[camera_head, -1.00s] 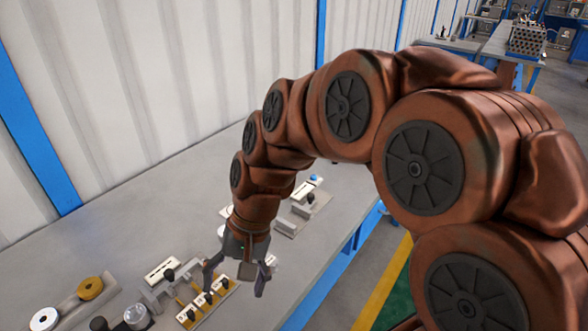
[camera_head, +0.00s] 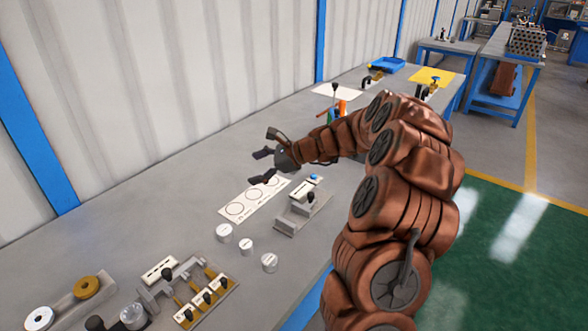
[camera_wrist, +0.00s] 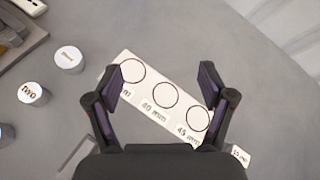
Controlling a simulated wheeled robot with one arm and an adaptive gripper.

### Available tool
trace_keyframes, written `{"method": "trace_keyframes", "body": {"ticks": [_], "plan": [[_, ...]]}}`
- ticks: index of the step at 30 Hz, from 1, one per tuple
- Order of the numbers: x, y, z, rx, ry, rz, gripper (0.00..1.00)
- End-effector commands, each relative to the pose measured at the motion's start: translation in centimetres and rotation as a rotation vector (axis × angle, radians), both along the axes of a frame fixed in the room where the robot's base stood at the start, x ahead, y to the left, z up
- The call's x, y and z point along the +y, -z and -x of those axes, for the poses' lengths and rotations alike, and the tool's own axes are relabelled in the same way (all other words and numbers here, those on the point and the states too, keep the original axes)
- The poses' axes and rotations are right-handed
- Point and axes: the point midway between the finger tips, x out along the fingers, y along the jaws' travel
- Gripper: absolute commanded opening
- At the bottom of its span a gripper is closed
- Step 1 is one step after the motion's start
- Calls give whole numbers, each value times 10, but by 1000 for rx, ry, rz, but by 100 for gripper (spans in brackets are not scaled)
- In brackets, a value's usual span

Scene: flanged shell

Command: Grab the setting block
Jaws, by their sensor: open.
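My gripper (camera_head: 264,166) is open and empty above the grey bench, over the far end of a white card with printed circles (camera_head: 241,209). In the wrist view my gripper (camera_wrist: 160,88) has its fingers apart on either side of the card (camera_wrist: 150,88), which reads "40 mm" and "45 mm". No object shows between the fingers. Three pale cylinders stand nearer on the bench: one (camera_head: 224,232), another (camera_head: 246,246) and a third (camera_head: 269,262). One marked "TWO" (camera_wrist: 33,93) shows in the wrist view. I cannot tell which thing is the setting block.
A grey fixture with a blue-topped part (camera_head: 297,212) stands right of the card. A rack with brass parts (camera_head: 195,292) and a holder with rings (camera_head: 72,298) are nearer. A blue tray (camera_head: 387,65) and yellow mat (camera_head: 432,77) lie far back. The corrugated wall bounds the left.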

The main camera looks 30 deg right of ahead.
Motion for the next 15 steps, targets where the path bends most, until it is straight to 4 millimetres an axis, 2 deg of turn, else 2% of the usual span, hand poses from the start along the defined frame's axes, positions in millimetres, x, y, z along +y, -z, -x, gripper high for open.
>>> {"method": "trace_keyframes", "body": {"ticks": [1, 3, 9, 12, 15], "plan": [[-27, 13, -7, 17, 76, -44, 81], [-65, 23, -15, 31, 181, -102, 81], [-155, 57, -20, 67, 426, -243, 81], [-185, 66, -19, 72, 505, -286, 81], [-203, 74, -16, 77, 553, -312, 81]]}}
